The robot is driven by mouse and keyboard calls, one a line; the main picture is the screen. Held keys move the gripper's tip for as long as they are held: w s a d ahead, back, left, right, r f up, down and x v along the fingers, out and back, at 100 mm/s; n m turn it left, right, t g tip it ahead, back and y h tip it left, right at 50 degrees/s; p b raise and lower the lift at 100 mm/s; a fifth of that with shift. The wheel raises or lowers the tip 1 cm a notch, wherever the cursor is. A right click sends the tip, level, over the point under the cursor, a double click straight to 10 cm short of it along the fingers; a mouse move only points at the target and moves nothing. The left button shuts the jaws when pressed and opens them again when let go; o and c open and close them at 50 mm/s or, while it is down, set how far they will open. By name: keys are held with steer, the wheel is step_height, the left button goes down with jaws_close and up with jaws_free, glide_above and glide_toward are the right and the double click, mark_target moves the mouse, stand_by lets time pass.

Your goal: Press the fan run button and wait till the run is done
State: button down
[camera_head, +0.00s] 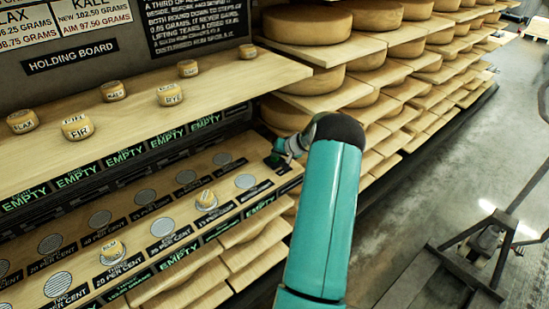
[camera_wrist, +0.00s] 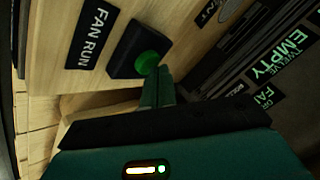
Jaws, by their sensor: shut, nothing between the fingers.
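The fan run button is a round green button (camera_wrist: 147,63) on a black housing (camera_wrist: 128,47), set on a wooden board. A black label reading FAN RUN (camera_wrist: 91,35) is beside it in the wrist view. My gripper (camera_wrist: 160,76) is shut and empty, with its fingertips at the lower edge of the button. I cannot tell whether they touch it. In the head view my gripper (camera_head: 284,154) is at the right end of the lower board, and the button is not clearly visible there.
A holding board (camera_head: 150,100) carries several small labelled cheese pieces. The lower board (camera_head: 140,215) has round grey spots, percent labels and two small cheeses. Shelves of large cheese wheels (camera_head: 308,24) stand close behind my arm. A dark metal frame (camera_head: 480,255) stands on the floor at right.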

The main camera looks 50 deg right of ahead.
mark_target(277, 159)
stand_by(0.4)
steer(key=shift+r, duration=0.75)
steer(key=shift+r, duration=0.15)
steer(key=shift+r, duration=2.4)
